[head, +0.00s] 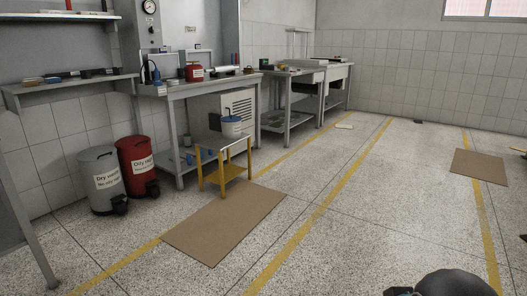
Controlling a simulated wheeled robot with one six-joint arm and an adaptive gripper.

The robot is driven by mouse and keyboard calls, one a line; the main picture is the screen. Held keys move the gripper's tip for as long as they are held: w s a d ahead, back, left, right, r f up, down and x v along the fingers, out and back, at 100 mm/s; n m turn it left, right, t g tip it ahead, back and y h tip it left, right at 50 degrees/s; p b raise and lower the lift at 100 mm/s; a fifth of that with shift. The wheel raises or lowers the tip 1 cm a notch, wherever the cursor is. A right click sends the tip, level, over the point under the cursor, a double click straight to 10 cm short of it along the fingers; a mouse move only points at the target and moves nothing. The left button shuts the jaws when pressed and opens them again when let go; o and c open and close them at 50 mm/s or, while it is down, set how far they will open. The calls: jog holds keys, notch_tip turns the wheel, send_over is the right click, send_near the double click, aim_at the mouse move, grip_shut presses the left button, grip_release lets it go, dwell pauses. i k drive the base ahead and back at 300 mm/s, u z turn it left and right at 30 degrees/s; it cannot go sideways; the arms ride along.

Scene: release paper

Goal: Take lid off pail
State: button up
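A small white pail (232,131) stands upright on a small yellow-legged stool (209,143) left of the picture's middle. A bluish-grey lid (231,119) sits on top of the pail, with a small blue part rising at its left side. The pail is small in the picture, so details of the lid are hard to make out. My gripper cannot be made out in this view. A dark rounded part at the bottom right edge appears to be mine, and it is far from the pail.
A grey bin (104,182) and a red bin (137,165) stand left of the stool. A workbench (213,84) with a red can (194,73) is behind it. A brown mat (224,224) lies in front; another mat (479,166) lies right. The middle floor is clear.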

aim_at(231, 117)
jog(key=u, duration=0.45)
jog(key=i, duration=2.05)
jog(key=u, duration=0.5)
jog(key=i, duration=2.2)
jog(key=z, duration=0.3)
jog(key=i, duration=0.95)
jog(key=z, duration=0.1)
